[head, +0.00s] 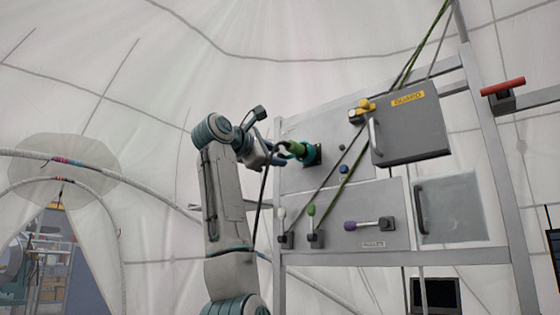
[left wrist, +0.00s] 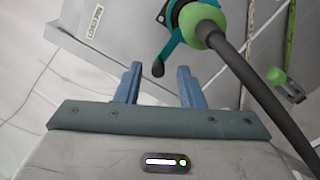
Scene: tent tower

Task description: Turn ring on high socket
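The high socket (head: 318,153) sits on the upper left part of the grey panel, with a teal ring (head: 312,156) around it and a green plug (head: 296,149) in it. In the left wrist view the teal ring (left wrist: 190,22) has a dark-tipped lug (left wrist: 158,68) pointing toward my gripper. The green plug (left wrist: 208,30) carries a thick grey cable. My left gripper (left wrist: 159,72) is open, with its blue fingers on either side of the lug's tip; I cannot tell whether they touch it. In the head view this gripper (head: 279,150) is beside the plug. My right gripper is out of view.
A grey box marked GUARD (head: 408,125) juts out right of the socket, with a yellow knob (head: 362,108) beside it. Several levers (head: 311,222) stand on the lower panel. Ropes (head: 345,185) cross the panel. A red handle (head: 503,87) is at far right.

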